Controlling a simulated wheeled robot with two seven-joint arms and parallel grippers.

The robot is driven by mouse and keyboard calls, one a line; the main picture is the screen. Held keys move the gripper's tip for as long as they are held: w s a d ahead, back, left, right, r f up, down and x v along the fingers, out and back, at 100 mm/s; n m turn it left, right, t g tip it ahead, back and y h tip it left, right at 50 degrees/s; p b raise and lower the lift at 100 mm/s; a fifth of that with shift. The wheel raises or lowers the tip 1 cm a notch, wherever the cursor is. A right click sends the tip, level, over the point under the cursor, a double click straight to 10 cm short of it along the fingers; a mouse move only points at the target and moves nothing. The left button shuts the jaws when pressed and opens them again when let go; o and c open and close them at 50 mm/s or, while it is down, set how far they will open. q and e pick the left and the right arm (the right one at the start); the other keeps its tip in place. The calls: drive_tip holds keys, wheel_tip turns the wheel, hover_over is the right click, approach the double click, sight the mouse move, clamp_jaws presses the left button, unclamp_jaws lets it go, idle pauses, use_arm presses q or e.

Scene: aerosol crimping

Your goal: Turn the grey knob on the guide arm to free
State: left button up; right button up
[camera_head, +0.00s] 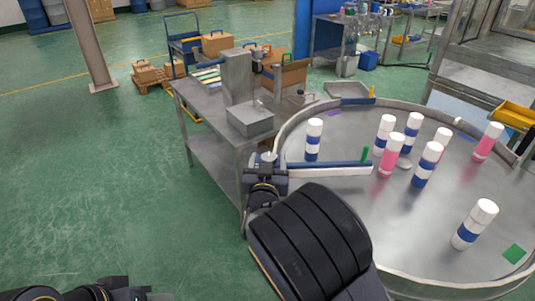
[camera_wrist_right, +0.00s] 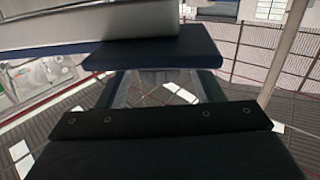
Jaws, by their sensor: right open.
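The guide arm (camera_head: 325,169) is a blue and white bar reaching over the near left part of the round table. A small grey knob (camera_head: 268,157) shows at its left end, partly hidden by my right gripper (camera_head: 267,172). My right gripper is right at this end of the arm. In the right wrist view, its two dark fingers stand apart with an empty gap (camera_wrist_right: 160,88) between them. A grey surface crosses the top of that view behind the upper finger; I cannot tell which part it is. Only a dark piece of my left arm's end (camera_head: 125,291) shows at the bottom left.
The round metal table (camera_head: 300,133) has a raised rim and carries several pink or blue banded white cans (camera_head: 427,165). A metal bench (camera_head: 205,105) with a grey box (camera_head: 250,119) and a post stands behind left. Green floor at left is clear.

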drive_tip(key=shift+w+d, duration=0.1)
drive_tip(key=shift+w, duration=0.95)
drive_tip(key=shift+c, duration=0.3)
drive_tip(key=c, duration=0.9)
drive_tip(key=shift+f+y+b, duration=0.15)
drive_tip(key=shift+y+b, duration=0.15)
drive_tip(key=shift+b, duration=0.15)
drive_tip(key=n+y+b, duration=0.2)
drive_tip(key=y+b, duration=0.1)
drive_tip(key=b, duration=0.2)
drive_tip(key=n+g+y+b, duration=0.1)
drive_tip(key=n+y+b, duration=0.1)
drive_tip(key=y+b, duration=0.2)
drive_tip(key=shift+d+f+n+b, duration=0.15)
drive_tip(key=shift+n+b, duration=0.25)
drive_tip(key=shift+b, duration=0.55)
drive_tip(key=shift+n+g+y+b, duration=0.3)
drive_tip(key=shift+n+y+b, duration=0.1)
drive_tip(key=shift+y+b, duration=0.15)
drive_tip(key=shift+r+b, duration=0.3)
drive_tip(key=shift+b, duration=0.05)
